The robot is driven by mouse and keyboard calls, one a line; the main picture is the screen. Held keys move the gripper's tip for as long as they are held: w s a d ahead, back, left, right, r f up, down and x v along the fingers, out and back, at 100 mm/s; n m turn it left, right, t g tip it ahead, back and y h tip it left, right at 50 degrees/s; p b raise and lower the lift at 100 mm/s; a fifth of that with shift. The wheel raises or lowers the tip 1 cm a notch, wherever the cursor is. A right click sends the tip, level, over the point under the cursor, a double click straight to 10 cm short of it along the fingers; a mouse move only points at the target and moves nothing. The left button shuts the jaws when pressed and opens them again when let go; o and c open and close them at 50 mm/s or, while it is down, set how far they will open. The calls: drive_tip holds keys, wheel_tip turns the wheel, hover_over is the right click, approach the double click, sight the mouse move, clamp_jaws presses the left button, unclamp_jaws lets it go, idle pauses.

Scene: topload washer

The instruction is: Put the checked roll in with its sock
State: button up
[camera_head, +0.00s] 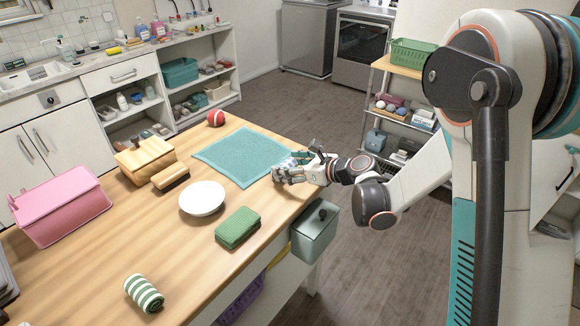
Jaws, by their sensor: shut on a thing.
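My gripper (283,173) is low over the right edge of the teal mat (235,157) on the wooden table. It is shut on a small pale thing, mostly hidden by the fingers; I cannot tell its pattern or whether it is the checked roll. A green-and-white striped roll (144,293) lies alone near the table's front left. No sock can be made out for sure. A pink lidded box (60,208) stands at the table's left, and a wooden box (144,155) stands behind the plate. Their insides are hidden.
A white plate (202,198), a green folded cloth (238,228), a brown brush (170,177) and a red ball (216,118) are on the table (185,245). A grey-green lidded box (315,230) is at its right edge. The table's front middle is clear.

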drive_tip(key=o, duration=0.8)
drive_tip(key=shift+r+p, duration=0.2)
drive_tip(key=shift+p, duration=0.1)
drive_tip(key=p+v, duration=0.3)
drive_tip(key=v, duration=0.9)
drive_tip(key=shift+r, duration=0.15)
